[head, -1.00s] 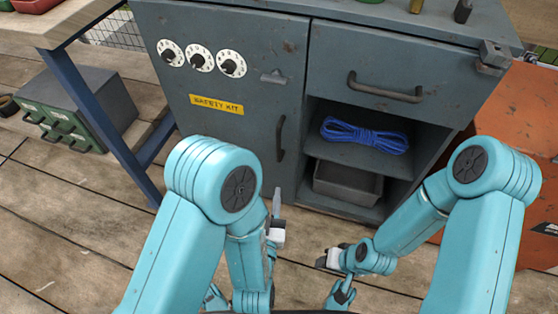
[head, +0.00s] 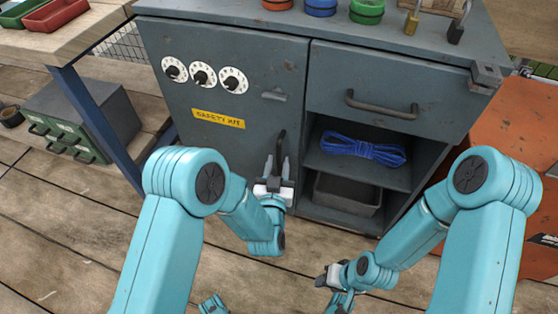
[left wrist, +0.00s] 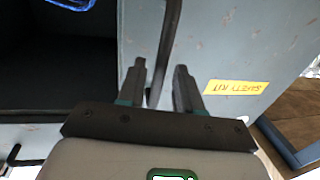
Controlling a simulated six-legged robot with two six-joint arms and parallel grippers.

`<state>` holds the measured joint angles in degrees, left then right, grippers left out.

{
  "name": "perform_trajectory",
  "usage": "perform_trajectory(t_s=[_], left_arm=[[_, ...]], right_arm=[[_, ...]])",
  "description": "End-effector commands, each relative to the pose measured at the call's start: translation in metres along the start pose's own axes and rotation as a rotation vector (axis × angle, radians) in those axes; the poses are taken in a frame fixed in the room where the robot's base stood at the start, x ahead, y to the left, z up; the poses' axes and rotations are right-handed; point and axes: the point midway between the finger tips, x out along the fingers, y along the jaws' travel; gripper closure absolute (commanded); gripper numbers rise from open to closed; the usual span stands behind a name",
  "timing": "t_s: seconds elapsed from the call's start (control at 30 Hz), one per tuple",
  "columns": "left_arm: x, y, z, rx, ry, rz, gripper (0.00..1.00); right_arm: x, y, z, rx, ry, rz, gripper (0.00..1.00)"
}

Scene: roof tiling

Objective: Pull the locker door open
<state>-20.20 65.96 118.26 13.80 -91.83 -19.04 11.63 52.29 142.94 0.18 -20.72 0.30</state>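The locker door (head: 215,90) is grey-blue, with three white dials and a yellow "SAFETY KIT" label (head: 218,119). It looks shut. Its dark vertical handle (head: 281,148) is near the right edge. My left gripper (head: 277,168) is at the handle's lower part, fingers pointing up at the door. In the left wrist view, the handle (left wrist: 168,45) runs down between the two spread fingers (left wrist: 160,88), with gaps visible beside it. My right gripper (head: 328,277) is low, in front of the cabinet, away from the door; its fingers are not clear.
Right of the door are a drawer with a handle (head: 384,106) and an open shelf with blue rope (head: 362,146) above a grey bin (head: 347,193). A workbench leg (head: 97,125) stands left of the cabinet. Wooden floor (head: 60,235) lies clear in front.

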Motion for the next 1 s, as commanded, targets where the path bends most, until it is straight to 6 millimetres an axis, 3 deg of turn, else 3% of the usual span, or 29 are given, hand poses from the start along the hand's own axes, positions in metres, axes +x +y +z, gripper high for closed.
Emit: perform_trajectory(t_s=[0.2,0.5,0.6,1.0], left_arm=[[0.021,0.0,0.001,0.0,0.0,0.0,0.65],[0.024,0.0,0.0,0.0,-0.001,0.0,0.65],[0.023,0.0,0.0,0.0,-0.001,0.0,0.98],[0.023,-0.002,0.001,0.0,-0.002,0.001,1.0]], right_arm=[[0.006,0.002,-0.005,-0.004,0.016,-0.001,0.57],[0.006,0.002,-0.005,-0.004,0.019,-0.001,0.57],[0.006,0.002,-0.005,-0.004,0.018,-0.001,0.57],[0.007,0.002,-0.005,-0.004,0.019,-0.001,0.57]])
